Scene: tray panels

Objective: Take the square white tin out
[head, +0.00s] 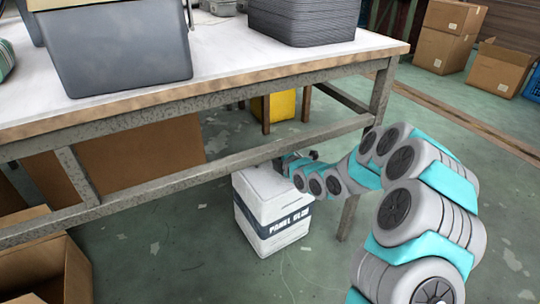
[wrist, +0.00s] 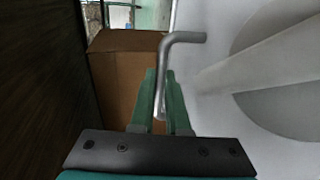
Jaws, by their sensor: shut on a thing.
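The square white tin (head: 275,205) has a dark band lettered "PANEL GLUE". It stands upright beneath the table's lower front rail, and I cannot tell whether its base touches the floor. My gripper (head: 284,163) is at its top, partly hidden by my arm and the rail. In the wrist view my gripper's green fingers (wrist: 160,95) are shut on a bent grey metal handle (wrist: 180,38). The white surface with a grey round patch at the right looks like the tin's top (wrist: 225,100).
The table (head: 235,64) has a metal frame with a low front rail (head: 200,175) close above the tin. Grey bins (head: 118,48) stand on it. An open cardboard box (head: 45,270) is at the lower left. Floor in front of the tin is clear.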

